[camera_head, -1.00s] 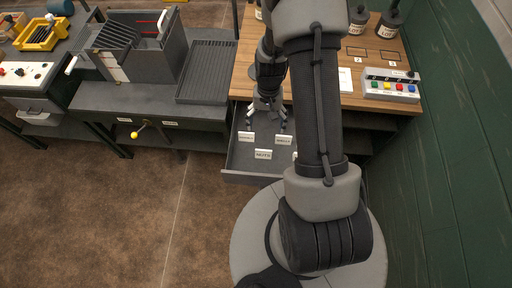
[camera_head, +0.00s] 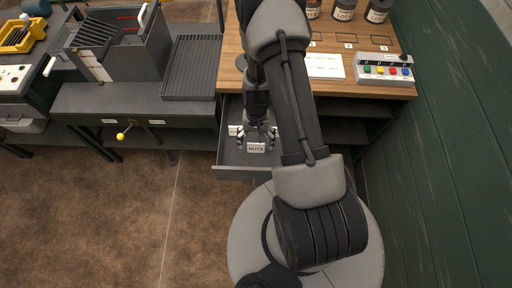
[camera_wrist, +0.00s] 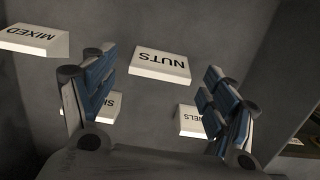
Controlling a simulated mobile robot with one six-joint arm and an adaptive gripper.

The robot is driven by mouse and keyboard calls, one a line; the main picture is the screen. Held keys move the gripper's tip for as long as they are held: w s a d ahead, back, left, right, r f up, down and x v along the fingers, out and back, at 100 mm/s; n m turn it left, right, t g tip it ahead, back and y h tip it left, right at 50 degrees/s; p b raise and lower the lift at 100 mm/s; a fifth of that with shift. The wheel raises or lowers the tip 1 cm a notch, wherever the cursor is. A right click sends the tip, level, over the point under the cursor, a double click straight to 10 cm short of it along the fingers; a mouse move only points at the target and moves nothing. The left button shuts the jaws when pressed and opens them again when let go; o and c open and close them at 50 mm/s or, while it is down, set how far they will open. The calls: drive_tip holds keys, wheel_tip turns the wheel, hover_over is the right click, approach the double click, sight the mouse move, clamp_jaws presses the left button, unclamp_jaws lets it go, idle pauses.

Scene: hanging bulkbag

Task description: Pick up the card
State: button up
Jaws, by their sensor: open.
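Several white cards with black text lie in an open grey drawer (camera_head: 228,160). The card marked NUTS (camera_head: 256,148) is nearest the drawer's front in the head view. In the wrist view the NUTS card (camera_wrist: 160,64) lies beyond the fingertips, centred between them. The MIXED card (camera_wrist: 35,40) is at the upper left. Two more cards, one ending in ELS (camera_wrist: 191,121) and one partly read as SI (camera_wrist: 106,106), are partly hidden by my fingers. My gripper (camera_wrist: 160,75) is open and empty, pointing down into the drawer just above the cards.
The drawer walls stand close around my gripper. A wooden bench (camera_head: 229,78) is above the drawer, with a button box (camera_head: 384,69), a white sheet (camera_head: 324,66) and jars (camera_head: 344,10). A grey bench with a ribbed tray (camera_head: 191,67) stands left. A green wall (camera_head: 440,130) closes the right.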

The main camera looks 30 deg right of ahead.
wheel_tip(320, 180, down, 2)
drive_tip(key=shift+s+a+f+b, duration=0.1)
drive_tip(key=shift+a+f+b, duration=0.05)
drive_tip(key=shift+f+b, duration=0.15)
drive_tip(key=shift+r, duration=0.1)
drive_tip(key=shift+c, duration=0.3)
drive_tip(key=c, duration=0.8)
